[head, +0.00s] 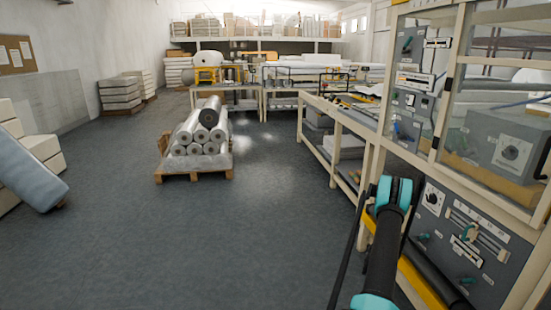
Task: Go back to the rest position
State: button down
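My arm (384,250) shows at the lower right in the head view, black with teal joints. It rises from the bottom edge and stands in front of the control cabinet (505,238). I cannot tell whether it touches the cabinet. My gripper is not in view, so its fingers and anything in them are hidden.
A pallet (194,173) with stacked wadding rolls (194,150) stands on the floor ahead. A long workbench (336,122) runs along the right. White blocks and a leaning blue-grey pad (25,172) are at left. The floor (150,245) in front is clear.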

jog(key=a+r+m+y, duration=0.3)
jog(key=a+r+m, duration=0.1)
jog(key=a+r, duration=0.95)
jog(key=s+a+r+m+g+y, duration=0.1)
jog(key=s+a+r+y, duration=0.1)
jog(key=s+a+r, duration=0.4)
jog(key=s+a+r+m+y, duration=0.1)
jog(key=s+a+r+m, duration=0.1)
jog(key=a+r, duration=0.35)
jog(key=s+a+f+m+g+y, duration=0.2)
jog(key=s+a+y, duration=0.5)
jog(key=s+a, duration=2)
jog(key=s+m+g, duration=0.1)
jog(key=s, duration=0.3)
jog(key=shift+s, duration=0.2)
